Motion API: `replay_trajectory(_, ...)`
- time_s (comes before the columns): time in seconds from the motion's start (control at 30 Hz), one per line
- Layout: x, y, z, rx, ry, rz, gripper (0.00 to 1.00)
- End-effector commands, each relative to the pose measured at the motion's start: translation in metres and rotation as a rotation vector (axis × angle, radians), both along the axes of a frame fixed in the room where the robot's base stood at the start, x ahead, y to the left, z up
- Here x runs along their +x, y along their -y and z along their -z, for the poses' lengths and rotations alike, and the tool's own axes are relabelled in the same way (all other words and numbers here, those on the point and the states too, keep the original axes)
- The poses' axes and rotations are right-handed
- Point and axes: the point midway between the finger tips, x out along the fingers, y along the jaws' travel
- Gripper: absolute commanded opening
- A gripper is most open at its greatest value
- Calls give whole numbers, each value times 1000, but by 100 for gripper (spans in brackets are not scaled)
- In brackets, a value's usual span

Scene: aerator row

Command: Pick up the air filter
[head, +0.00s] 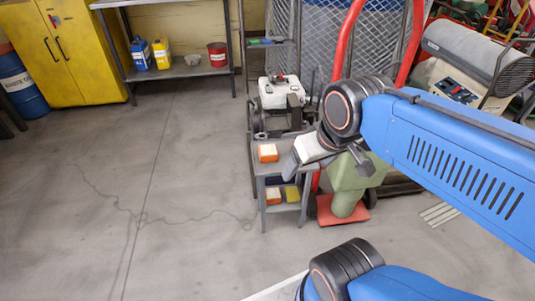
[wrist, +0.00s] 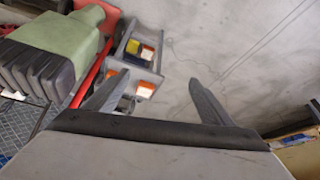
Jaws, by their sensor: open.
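A small orange block with a pale face, which looks like the air filter (head: 267,152), lies on the top of a small grey stand (head: 262,172). In the wrist view the same block (wrist: 145,89) shows between my fingers, near the left one and beyond the tips. A second orange block (head: 273,196) and a yellow block (head: 291,194) sit on the lower shelf. In the wrist view my gripper's two fingers (wrist: 158,78) are spread wide.
A green machine (head: 348,185) on a red base stands right of the stand. A white-and-grey engine (head: 281,92) and a red-framed trolley (head: 343,45) are behind. A shelf with cans (head: 180,72) and a yellow cabinet (head: 60,60) stand far left. The left floor is clear.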

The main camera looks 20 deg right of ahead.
Motion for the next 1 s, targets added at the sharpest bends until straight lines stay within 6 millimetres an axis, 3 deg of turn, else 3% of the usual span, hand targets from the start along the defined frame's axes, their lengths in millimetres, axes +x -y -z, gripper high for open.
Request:
replay_trajectory(0.23, 3, 0, -1, -5, -5, -12, 80)
replay_trajectory(0.37, 19, 2, -6, -31, -27, -67, 80)
replay_trajectory(0.7, 92, 9, -18, -135, -125, -345, 80)
replay_trajectory(1.0, 163, 19, -12, -204, -207, -606, 80)
